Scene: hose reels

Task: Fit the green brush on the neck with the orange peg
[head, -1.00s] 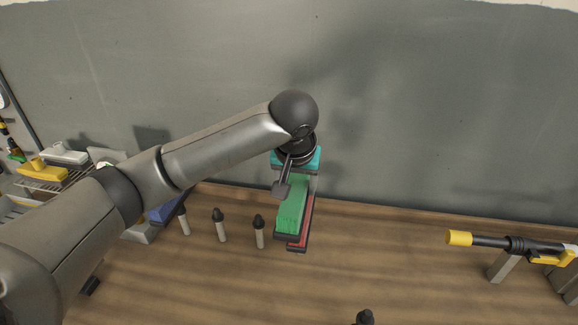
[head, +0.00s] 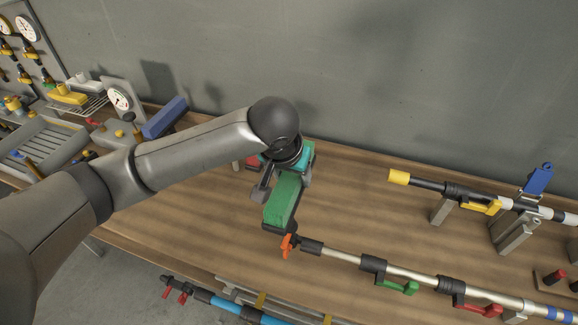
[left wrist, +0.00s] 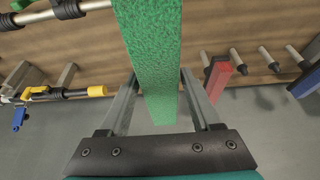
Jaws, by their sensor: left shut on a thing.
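The green brush (head: 284,198) is a long block with a dark end, held above the table. My left gripper (head: 280,178) is shut on it. In the left wrist view the brush (left wrist: 148,55) runs between the two fingers (left wrist: 160,85). The orange peg (head: 288,244) stands at the left end of a metal pole, beside its black neck (head: 311,247). The brush's near end is just above and left of the peg in the head view; I cannot tell whether they touch. My right gripper is not in view.
A yellow-tipped pole (head: 398,177) rests on grey supports at the right. The peg's pole has green (head: 400,287) and red (head: 480,309) levers. A blue brush (head: 164,118) lies at the back left. A red brush (left wrist: 217,77) shows in the left wrist view.

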